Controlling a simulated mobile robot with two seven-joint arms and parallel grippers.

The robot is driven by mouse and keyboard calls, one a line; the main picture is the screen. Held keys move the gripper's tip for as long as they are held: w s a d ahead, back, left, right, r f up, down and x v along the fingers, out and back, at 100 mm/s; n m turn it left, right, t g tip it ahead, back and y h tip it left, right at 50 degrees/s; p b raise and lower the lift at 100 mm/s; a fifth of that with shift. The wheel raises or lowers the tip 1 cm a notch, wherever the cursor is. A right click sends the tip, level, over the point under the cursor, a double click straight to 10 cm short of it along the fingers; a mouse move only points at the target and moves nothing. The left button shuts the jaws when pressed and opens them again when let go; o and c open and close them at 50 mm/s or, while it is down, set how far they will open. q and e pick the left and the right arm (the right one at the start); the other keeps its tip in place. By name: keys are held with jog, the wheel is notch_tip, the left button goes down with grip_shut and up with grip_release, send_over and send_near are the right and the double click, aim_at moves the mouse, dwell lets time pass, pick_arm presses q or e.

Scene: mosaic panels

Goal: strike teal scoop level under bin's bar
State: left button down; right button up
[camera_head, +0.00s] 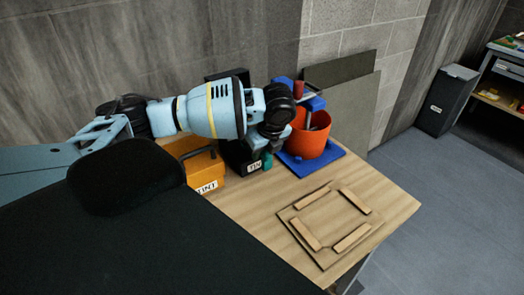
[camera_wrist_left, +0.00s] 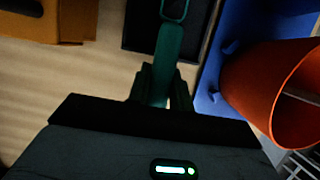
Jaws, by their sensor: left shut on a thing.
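My left gripper (camera_wrist_left: 157,84) is shut on the teal scoop (camera_wrist_left: 168,42) in the left wrist view, with the scoop's green length running up from the fingers. In the head view a small teal part of the scoop (camera_head: 267,161) shows below my left wrist, at the right of the black bin (camera_head: 243,160). The black bin also shows at the top of the wrist view (camera_wrist_left: 138,28). An orange bin (camera_head: 184,183) stands to its left, with a dark bar across its top. The scoop's contents cannot be made out. My right gripper is not in view.
A red-orange bucket (camera_head: 306,141) stands on a blue tray (camera_head: 327,157) right of the black bin. Wooden strips lie on a thin square panel (camera_head: 327,222) at the table's front right. Bare tabletop (camera_head: 248,206) lies between the bins and panel. A wall rises behind.

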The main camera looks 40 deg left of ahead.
pick_arm(q)
jog(key=shift+w+a, duration=0.3)
jog(key=shift+a, duration=0.65)
jog(key=shift+w+a, duration=0.25)
jog(key=shift+a, duration=0.7)
jog(key=shift+s+d, duration=0.3)
jog(key=shift+d, duration=0.7)
jog(key=shift+s+d, duration=0.25)
jog(key=shift+d, duration=0.75)
jog(key=shift+r, duration=2.5)
